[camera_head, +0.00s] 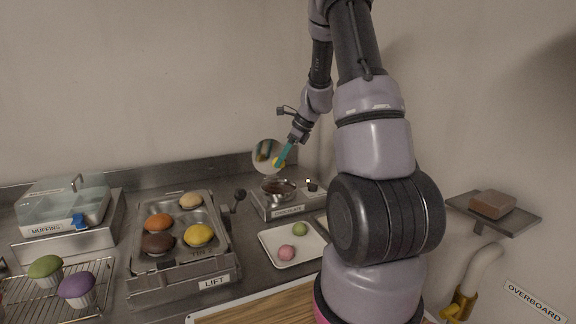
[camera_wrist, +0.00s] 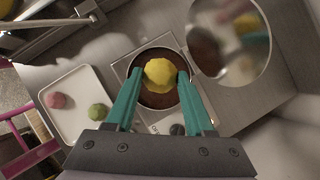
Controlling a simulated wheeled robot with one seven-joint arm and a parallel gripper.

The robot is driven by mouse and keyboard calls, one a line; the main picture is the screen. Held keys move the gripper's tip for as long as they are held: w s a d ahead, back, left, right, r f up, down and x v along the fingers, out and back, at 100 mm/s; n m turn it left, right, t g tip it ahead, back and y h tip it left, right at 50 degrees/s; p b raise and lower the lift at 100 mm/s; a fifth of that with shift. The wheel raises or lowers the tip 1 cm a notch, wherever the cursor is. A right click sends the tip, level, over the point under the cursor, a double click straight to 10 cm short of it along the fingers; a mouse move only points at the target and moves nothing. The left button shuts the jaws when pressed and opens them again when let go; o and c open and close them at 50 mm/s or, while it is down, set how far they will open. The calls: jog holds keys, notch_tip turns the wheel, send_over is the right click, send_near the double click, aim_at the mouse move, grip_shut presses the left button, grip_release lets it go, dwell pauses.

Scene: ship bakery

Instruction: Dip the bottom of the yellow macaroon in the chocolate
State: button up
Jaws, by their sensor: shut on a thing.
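The yellow macaroon (camera_wrist: 160,74) is held between the two teal fingertips of my gripper (camera_wrist: 159,80), which is shut on it. In the wrist view it appears over the round pot of dark chocolate (camera_wrist: 152,98). In the head view my gripper (camera_head: 281,159) points down above the chocolate pot (camera_head: 278,190), with the macaroon (camera_head: 278,163) at its fingertips. The head view shows a gap between the macaroon and the pot. The macaroon's underside is hidden, so I cannot tell whether chocolate is on it.
A round mirror-like lid (camera_head: 268,154) stands raised behind the pot. A white tray (camera_head: 268,256) with a pink macaroon (camera_head: 286,253) and a green macaroon (camera_head: 300,229) lies in front. A muffin tin on the LIFT stand (camera_head: 180,284) is left. A wall shelf (camera_head: 522,222) is right.

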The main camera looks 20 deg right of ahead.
jog(key=shift+f, duration=4.2)
jog(key=shift+w+f, duration=0.1)
jog(key=shift+f, duration=0.45)
jog(key=shift+r, duration=0.15)
jog(key=shift+r, duration=1.6)
jog(key=shift+r, duration=0.1)
jog(key=shift+r, duration=2.9)
